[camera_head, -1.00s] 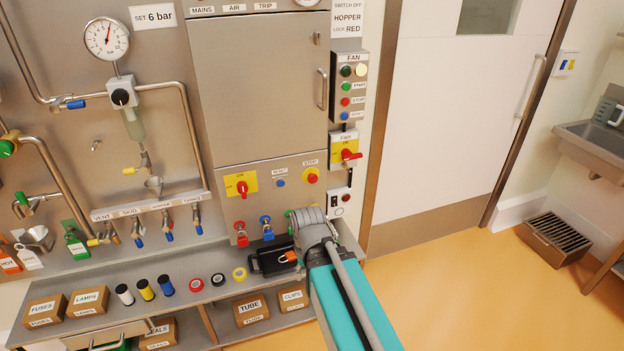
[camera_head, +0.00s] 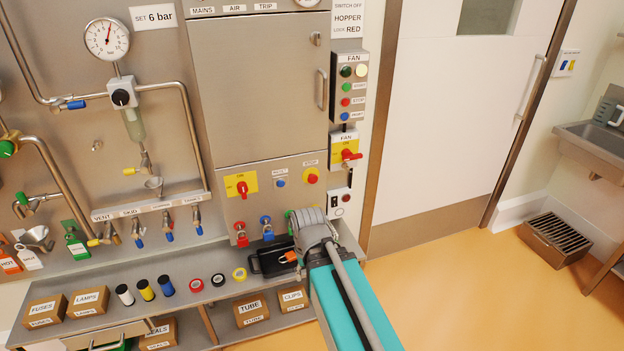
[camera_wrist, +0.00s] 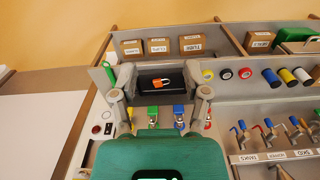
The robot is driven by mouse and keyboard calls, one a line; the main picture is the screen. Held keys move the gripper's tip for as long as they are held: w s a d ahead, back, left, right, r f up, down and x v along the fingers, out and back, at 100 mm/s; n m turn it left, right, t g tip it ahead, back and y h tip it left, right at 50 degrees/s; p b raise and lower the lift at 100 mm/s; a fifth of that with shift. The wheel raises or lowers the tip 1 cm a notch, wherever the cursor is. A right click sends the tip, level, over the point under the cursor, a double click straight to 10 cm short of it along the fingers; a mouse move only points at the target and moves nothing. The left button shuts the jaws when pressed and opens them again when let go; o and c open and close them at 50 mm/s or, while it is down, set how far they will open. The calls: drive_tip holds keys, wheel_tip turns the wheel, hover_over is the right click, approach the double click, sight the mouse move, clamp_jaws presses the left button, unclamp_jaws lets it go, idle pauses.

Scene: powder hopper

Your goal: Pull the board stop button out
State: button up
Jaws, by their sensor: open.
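I cannot make the button out in the wrist view. My gripper (camera_wrist: 160,94) is open and empty in the wrist view, its two fingers spread wide. In the head view my arm reaches in from the bottom, below and slightly right of the button, and the fingers are hidden. The gripper is apart from the button.
A red-handled switch (camera_head: 242,187) and a blue button (camera_head: 281,183) sit left of the stop button. Padlocks (camera_head: 267,229) hang below. A black case with an orange padlock (camera_wrist: 160,77) lies on the shelf. The fan panel (camera_head: 349,87) stands to the right.

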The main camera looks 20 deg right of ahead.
idle(0.3)
drive_tip(key=o, duration=0.4)
drive_tip(key=shift+w+f, duration=0.15)
drive_tip(key=shift+o, duration=0.2)
drive_tip(key=w+a+f+m+t+y+b, duration=0.2)
drive_tip(key=w+m+t+y+b, duration=0.6)
drive_tip(key=w, duration=0.8)
drive_tip(key=w+d+r+m+t+h+b, duration=0.1)
drive_tip(key=w+d+m+t+h+b, duration=0.2)
drive_tip(key=w+d+m+t+b, duration=0.2)
drive_tip(key=w+d+r+m+t+h+b, duration=0.1)
drive_tip(key=w+d+m+t+h+b, duration=0.3)
drive_tip(key=d+m, duration=0.7)
drive_tip(key=w+m+t+b, duration=0.1)
drive_tip(key=m+b, duration=0.1)
drive_tip(key=m, duration=0.6)
drive_tip(key=shift+w+d+m, duration=0.25)
drive_tip(key=shift+w+m, duration=0.05)
drive_tip(key=shift+w, duration=0.05)
drive_tip(key=shift+w, duration=0.15)
